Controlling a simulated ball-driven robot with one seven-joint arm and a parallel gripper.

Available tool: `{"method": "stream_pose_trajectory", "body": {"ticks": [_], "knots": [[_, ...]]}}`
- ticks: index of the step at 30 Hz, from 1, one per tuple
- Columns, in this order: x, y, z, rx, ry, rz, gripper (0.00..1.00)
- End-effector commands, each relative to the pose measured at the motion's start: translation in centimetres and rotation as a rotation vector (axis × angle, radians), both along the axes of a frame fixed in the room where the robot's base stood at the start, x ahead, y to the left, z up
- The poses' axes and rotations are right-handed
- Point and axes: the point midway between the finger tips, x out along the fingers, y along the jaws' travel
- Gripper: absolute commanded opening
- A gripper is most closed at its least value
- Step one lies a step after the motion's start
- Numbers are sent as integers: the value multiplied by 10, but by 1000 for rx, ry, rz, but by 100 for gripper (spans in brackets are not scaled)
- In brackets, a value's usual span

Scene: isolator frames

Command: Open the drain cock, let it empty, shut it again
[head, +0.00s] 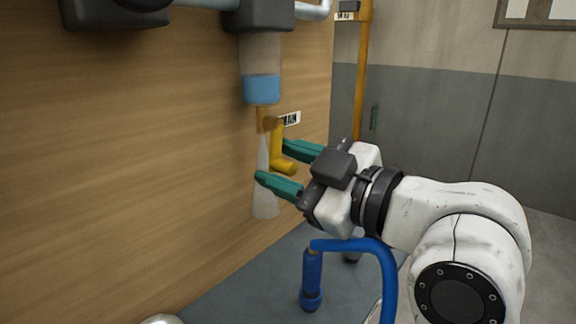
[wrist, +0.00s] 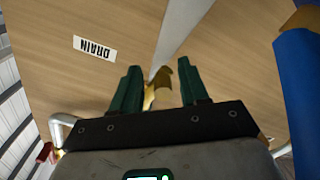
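The drain cock (head: 265,117) is a brass fitting under a clear bowl (head: 261,60) with blue liquid (head: 261,90) in its bottom. Its yellow lever (head: 278,145) hangs down, with the end bent sideways. A pale, widening stream (head: 265,200) runs down from below the cock; it also shows as a pale band in the wrist view (wrist: 185,30). My gripper (head: 273,160) has its green fingers apart, one on each side of the lever. In the wrist view my gripper (wrist: 160,68) shows a gap around the yellow lever (wrist: 149,97). Contact cannot be told.
A wooden panel (head: 130,180) stands close at the left. A DRAIN label (head: 290,119) is beside the cock. A blue pipe (head: 350,245) arches below my arm. An orange post (head: 361,80) stands behind. The grey floor (head: 550,245) at right looks clear.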

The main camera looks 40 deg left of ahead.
Motion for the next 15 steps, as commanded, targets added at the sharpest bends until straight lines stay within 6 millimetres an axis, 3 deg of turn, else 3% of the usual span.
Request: {"method": "stream_pose_trajectory", "body": {"ticks": [8,15], "knots": [[2,-8,0,1,3,-6,44],[0,-48,0,1,2,-8,44]]}}
